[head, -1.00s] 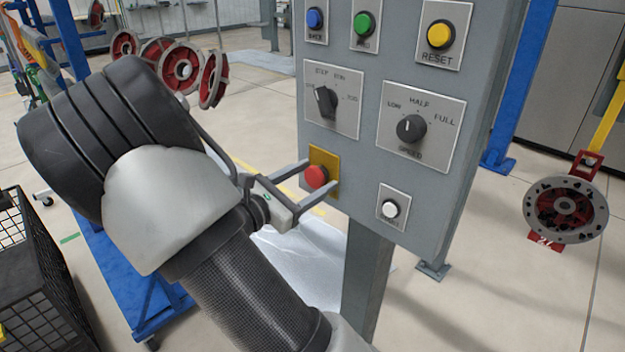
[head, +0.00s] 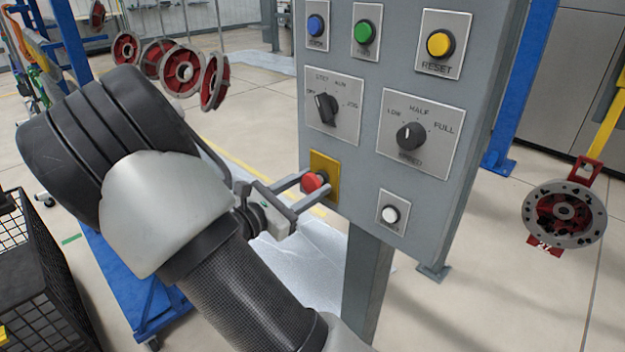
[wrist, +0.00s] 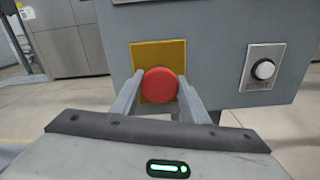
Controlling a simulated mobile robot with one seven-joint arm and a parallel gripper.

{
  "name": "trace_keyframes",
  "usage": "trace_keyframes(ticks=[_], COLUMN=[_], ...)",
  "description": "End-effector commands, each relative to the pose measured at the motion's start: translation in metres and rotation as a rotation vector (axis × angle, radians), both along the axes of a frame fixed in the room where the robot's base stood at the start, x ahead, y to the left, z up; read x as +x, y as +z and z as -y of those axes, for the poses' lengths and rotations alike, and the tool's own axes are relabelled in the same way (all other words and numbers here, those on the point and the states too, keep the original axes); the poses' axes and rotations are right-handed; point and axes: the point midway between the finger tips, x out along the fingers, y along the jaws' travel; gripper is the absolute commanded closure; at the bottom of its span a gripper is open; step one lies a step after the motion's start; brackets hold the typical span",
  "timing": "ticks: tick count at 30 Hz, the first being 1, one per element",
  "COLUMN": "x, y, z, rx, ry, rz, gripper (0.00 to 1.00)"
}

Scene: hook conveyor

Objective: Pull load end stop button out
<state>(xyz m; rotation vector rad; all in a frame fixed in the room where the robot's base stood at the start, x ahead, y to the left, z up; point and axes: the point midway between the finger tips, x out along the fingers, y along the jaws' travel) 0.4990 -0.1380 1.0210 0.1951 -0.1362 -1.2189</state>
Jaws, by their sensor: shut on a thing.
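The red stop button (head: 313,182) sits on a yellow plate (head: 325,168) at the lower left of the grey control panel (head: 350,222). My gripper (head: 309,190) reaches it from the left, with one finger on each side of the red head. In the wrist view the red button (wrist: 160,85) is between the two fingers of my gripper (wrist: 160,100), in front of the yellow plate (wrist: 146,55). The fingers are shut on the button. How far the button stands out from its plate is hard to tell.
Right of the stop button is a white button (head: 390,214). Above are a selector knob (head: 327,107), a speed knob (head: 410,135) and a yellow reset button (head: 439,43). A red and grey wheel part (head: 565,213) hangs at the right. A black crate (head: 35,285) stands lower left.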

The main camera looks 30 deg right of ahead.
Motion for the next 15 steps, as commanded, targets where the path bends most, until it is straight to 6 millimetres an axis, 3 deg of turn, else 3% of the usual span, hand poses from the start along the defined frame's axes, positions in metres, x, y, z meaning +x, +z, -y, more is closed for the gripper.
trace_keyframes(ticks=[4, 5, 7, 8, 15], x=[0.0001, 0.0001, 0.0001, 0.0002, 0.0003], y=[-0.0014, -0.0014, -0.0014, -0.0014, -0.001], z=[-0.0013, -0.0014, -0.0014, -0.0013, -0.0008], rx=[0.001, 0.001, 0.001, 0.001, 0.001], ry=[0.002, 0.002, 0.002, 0.002, 0.002], rz=[-0.001, -0.001, -0.001, -0.001, 0.0], gripper=[0.99, 0.56, 0.44, 0.4, 0.4])
